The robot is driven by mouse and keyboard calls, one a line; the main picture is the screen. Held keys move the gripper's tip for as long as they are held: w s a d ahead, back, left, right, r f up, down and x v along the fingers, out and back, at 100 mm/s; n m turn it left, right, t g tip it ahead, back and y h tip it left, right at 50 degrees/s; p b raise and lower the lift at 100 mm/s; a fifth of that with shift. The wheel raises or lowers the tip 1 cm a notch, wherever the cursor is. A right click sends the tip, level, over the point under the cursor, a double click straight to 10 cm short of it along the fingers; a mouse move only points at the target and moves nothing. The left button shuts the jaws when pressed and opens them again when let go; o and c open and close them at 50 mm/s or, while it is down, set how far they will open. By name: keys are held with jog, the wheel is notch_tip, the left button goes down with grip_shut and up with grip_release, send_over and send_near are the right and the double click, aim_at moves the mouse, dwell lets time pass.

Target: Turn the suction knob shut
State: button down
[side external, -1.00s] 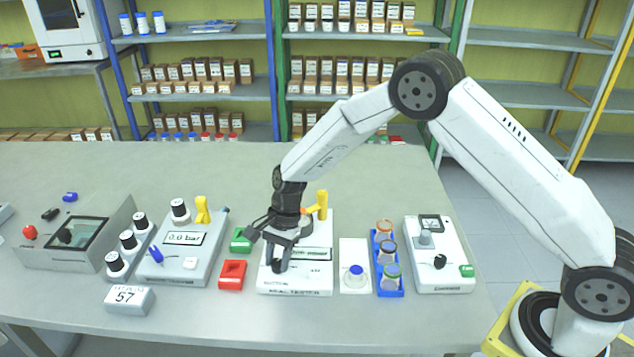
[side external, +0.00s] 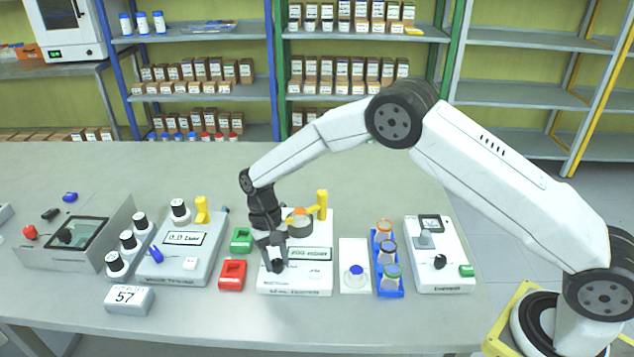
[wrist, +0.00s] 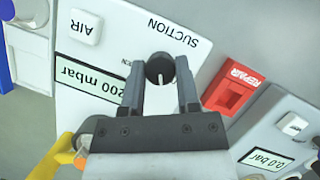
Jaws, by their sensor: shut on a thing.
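The suction knob (wrist: 159,69) is small, dark and round with a pale line on it. In the wrist view it stands beside the printed word SUCTION on a white panel, with a partly covered label next to it. My gripper (side external: 276,267) reaches down to the front left of the white tester (side external: 300,286) in the side view. In the wrist view its two grey fingers (wrist: 161,84) stand on either side of the knob, shut on it. The tester's display (wrist: 91,77) reads 200 mbar.
A red REPAIR block (side external: 232,275) and a green block (side external: 241,240) lie close to the tester's left. A yellow lever (side external: 321,205) rises at its back. A white plate with a blue-ringed knob (side external: 355,275) and a blue jar rack (side external: 389,288) stand to its right.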

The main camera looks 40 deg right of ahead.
jog(key=shift+n+h, duration=0.6)
jog(key=shift+n, duration=0.9)
jog(key=shift+c, duration=1.6)
grip_release()
jog(key=v, duration=0.7)
jog(key=shift+w+r, duration=0.2)
jog(key=shift+r, duration=0.15)
